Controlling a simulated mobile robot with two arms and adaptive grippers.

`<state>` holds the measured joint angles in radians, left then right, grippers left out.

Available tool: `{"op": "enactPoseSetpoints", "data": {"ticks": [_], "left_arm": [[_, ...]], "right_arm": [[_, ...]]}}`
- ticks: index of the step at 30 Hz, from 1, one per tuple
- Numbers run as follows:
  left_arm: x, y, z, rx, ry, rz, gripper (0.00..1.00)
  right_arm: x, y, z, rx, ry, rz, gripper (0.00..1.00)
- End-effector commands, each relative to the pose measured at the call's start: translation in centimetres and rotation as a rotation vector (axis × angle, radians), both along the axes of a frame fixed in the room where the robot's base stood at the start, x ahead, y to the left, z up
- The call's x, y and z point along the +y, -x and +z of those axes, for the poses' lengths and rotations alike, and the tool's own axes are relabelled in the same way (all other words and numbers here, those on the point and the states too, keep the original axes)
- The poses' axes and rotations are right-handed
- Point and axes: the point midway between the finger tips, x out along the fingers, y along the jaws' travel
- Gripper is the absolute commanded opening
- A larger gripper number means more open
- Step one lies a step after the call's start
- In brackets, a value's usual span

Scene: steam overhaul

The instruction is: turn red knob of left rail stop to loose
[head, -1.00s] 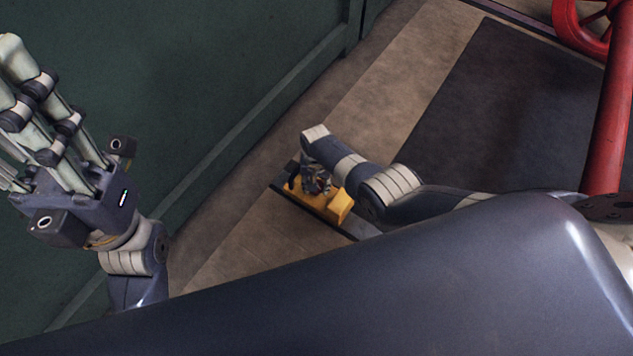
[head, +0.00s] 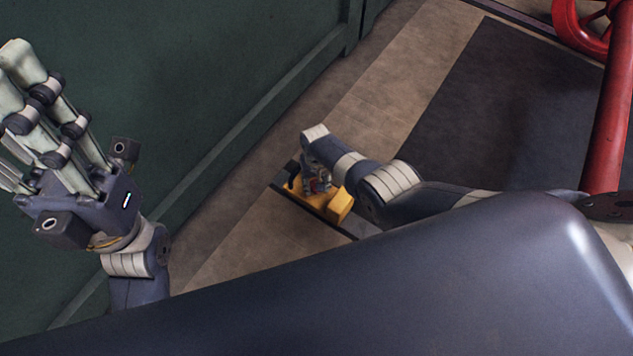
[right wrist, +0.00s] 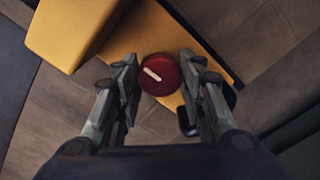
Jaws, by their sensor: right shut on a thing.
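The yellow rail stop (head: 338,206) sits low on a dark rail strip by the floor, near the middle of the head view. In the right wrist view its yellow body (right wrist: 75,28) is at the upper left. Its round red knob (right wrist: 161,86) has a slanting white mark on top. My right gripper (right wrist: 158,66) is shut on the knob, one finger on each side. In the head view, my right gripper (head: 316,178) points down at the stop and mostly hides the knob. My left gripper (head: 38,118) is raised at the left, away from the stop; its opening is unclear.
A dark green wall (head: 190,70) runs along the left. A red pipe (head: 608,120) and a red wheel (head: 575,30) stand at the right. Brown floor (head: 385,85) and a dark floor area (head: 480,110) are clear. A black hooked part (right wrist: 186,122) lies near the right finger.

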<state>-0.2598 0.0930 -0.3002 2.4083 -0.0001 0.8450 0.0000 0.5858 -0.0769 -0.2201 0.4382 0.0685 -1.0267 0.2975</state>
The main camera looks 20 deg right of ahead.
Motion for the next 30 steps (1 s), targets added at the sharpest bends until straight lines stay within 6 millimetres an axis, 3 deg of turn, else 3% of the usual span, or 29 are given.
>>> {"op": "enactPoseSetpoints", "data": {"ticks": [1, 3, 4, 17, 30], "left_arm": [[0.0, 0.0, 0.0, -0.001, 0.002, 0.0, 0.4], [0.1, 0.0, 0.1, -0.004, 0.004, 0.001, 0.4], [0.1, 0.0, 0.1, -0.005, 0.005, 0.001, 0.4], [0.1, 0.1, 0.2, -0.01, 0.003, 0.002, 0.4], [0.0, 0.1, 0.2, -0.007, 0.002, 0.001, 0.4]], "right_arm": [[0.0, 0.1, -0.1, 0.001, 0.0, 0.002, 0.39], [0.0, 0.1, -0.1, 0.001, 0.0, 0.002, 0.55], [0.0, 0.1, -0.1, 0.001, 0.0, 0.002, 0.58], [0.0, 0.0, 0.2, 0.0, 0.0, 0.0, 0.58], [0.0, 0.0, 3.0, -0.001, 0.0, 0.0, 0.58]]}}
